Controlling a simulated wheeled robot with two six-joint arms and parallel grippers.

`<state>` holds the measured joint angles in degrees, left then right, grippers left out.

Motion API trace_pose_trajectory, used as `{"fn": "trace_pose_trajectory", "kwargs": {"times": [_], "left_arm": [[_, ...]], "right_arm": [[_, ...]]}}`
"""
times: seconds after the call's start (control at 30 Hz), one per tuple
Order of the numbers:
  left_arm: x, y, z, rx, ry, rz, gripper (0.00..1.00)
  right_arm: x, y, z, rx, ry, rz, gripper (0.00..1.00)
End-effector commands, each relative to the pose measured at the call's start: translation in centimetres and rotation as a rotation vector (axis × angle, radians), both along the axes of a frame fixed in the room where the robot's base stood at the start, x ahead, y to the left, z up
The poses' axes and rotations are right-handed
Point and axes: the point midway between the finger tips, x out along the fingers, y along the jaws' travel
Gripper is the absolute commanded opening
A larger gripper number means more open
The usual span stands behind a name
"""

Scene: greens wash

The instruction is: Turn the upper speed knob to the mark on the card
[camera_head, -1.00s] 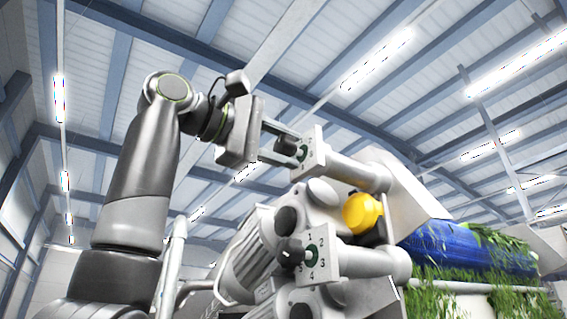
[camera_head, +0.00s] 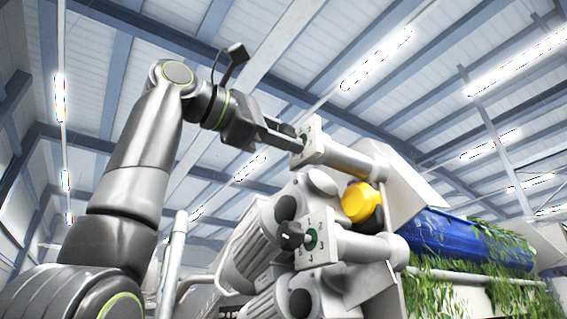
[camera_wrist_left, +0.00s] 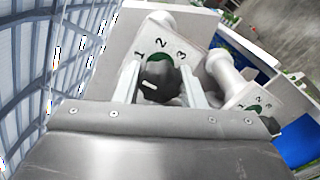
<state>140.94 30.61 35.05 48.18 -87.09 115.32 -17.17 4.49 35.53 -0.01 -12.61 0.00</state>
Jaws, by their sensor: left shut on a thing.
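The upper speed knob (camera_wrist_left: 160,83) is black and sits on a white dial plate (camera_wrist_left: 190,62) with a green ring and the numbers 1, 2 and 3 in sight. A short white line shows on the left part of its face. My left gripper (camera_head: 293,137) is shut on the upper knob, with one finger on each side in the wrist view (camera_wrist_left: 161,88). In the head view the fingers hide most of this knob. The lower knob (camera_head: 290,236) is free on its own numbered plate (camera_head: 325,246). I see no card. My right gripper is out of view.
Grey motors (camera_head: 250,245) and a yellow round part (camera_head: 358,202) sit between and beside the dials. A blue drum (camera_head: 465,243) with leafy greens (camera_head: 450,290) is at right. The space above the left arm is open.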

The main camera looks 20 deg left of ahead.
Motion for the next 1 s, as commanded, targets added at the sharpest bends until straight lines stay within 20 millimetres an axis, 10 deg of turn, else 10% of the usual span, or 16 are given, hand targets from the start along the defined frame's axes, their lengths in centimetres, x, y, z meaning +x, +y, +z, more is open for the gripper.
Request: {"fn": "trace_pose_trajectory", "kwargs": {"times": [0.4,0.43,0.57,1.0], "left_arm": [[0.1,0.0,-0.1,-0.005,0.008,-0.001,0.14],[0.1,0.0,-0.1,-0.005,0.008,-0.001,0.4],[0.1,0.0,-0.1,-0.005,0.007,-0.001,0.57],[-1.0,0.8,-0.2,-0.005,0.003,0.0,0.58]], "right_arm": [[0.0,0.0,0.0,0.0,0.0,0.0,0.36],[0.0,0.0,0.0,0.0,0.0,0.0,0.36],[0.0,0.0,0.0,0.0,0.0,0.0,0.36],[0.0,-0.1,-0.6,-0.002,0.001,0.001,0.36]]}}
